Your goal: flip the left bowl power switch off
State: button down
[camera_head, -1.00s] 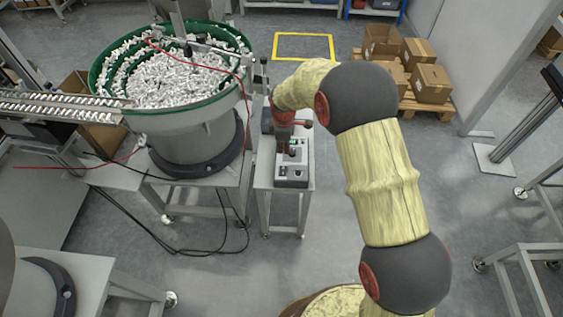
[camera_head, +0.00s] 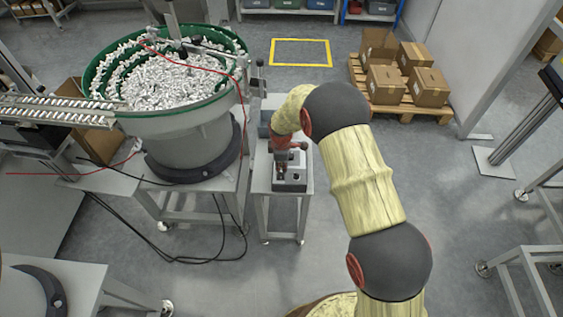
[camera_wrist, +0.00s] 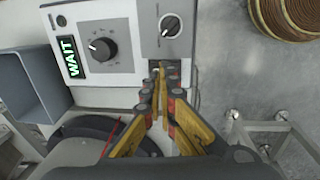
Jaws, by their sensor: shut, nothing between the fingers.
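The grey control box (camera_head: 290,184) stands on a small table beside the left bowl feeder (camera_head: 190,140). In the wrist view its panel (camera_wrist: 118,70) carries a lit green "WAIT" display (camera_wrist: 68,48), a large black dial (camera_wrist: 103,48) and a smaller black rotary knob (camera_wrist: 170,26) on a lighter plate. My gripper (camera_wrist: 160,70) is shut and empty, its fingertips at the panel edge just below the small knob. I cannot tell whether they touch. No rocker switch can be made out; the fingers cover that part. In the head view my gripper (camera_head: 281,166) is small over the box.
A grey open bin (camera_wrist: 40,85) sits beside the box. The bowl, full of small white parts, stands close on the left in the head view. Cardboard boxes (camera_head: 402,80) lie on a pallet at back right.

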aim_at(282, 176)
jog(key=shift+w+f, duration=0.2)
jog(key=shift+f, duration=1.05)
jog(key=shift+w+f, duration=0.1)
jog(key=shift+f, duration=0.3)
jog(key=shift+s, duration=0.2)
jog(key=shift+s, duration=0.7)
jog(key=shift+r+p, duration=0.35)
notch_tip(282, 176, up, 13)
jog(key=s+p, duration=0.1)
jog(key=p, duration=0.3)
jog(key=shift+s+r, duration=0.2)
jog(key=shift+s, duration=0.05)
